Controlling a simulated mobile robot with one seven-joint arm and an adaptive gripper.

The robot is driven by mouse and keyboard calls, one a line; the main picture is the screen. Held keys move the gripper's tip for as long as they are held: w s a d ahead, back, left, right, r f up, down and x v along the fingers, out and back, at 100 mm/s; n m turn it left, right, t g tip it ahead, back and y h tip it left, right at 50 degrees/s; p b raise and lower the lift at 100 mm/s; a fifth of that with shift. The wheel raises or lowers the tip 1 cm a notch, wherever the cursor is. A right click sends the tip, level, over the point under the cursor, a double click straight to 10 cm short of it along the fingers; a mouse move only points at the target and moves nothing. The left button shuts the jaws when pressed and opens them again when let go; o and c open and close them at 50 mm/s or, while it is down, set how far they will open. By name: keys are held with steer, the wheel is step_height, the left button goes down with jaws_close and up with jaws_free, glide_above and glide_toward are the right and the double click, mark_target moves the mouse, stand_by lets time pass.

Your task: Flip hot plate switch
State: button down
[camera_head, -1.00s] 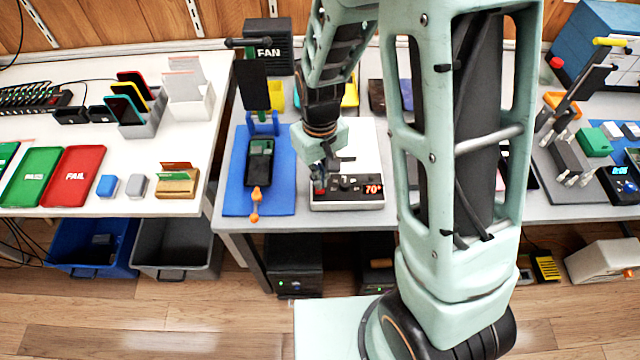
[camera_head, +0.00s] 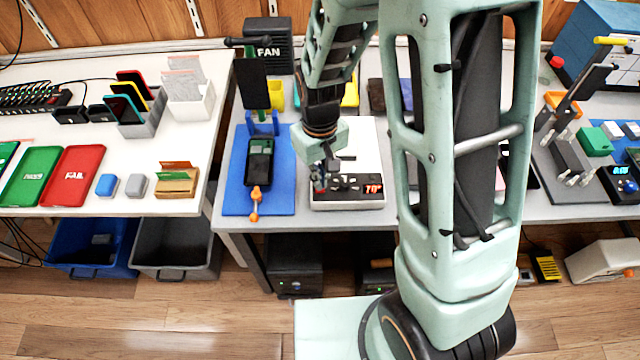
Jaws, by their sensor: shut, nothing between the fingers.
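The hot plate (camera_head: 346,204) is a white box on the middle table. The gripper is shut with nothing held. The switch is hidden or too small to make out by the fingertips. My wrist and arm cover part of the hot plate's top.
A black fan box (camera_head: 268,45) stands behind.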

steer(key=shift+f+b, duration=0.7)
steer(key=shift+f, duration=0.25)
stand_by(0.3)
steer(key=shift+r+p, duration=2.7)
steer(key=shift+r, duration=0.9)
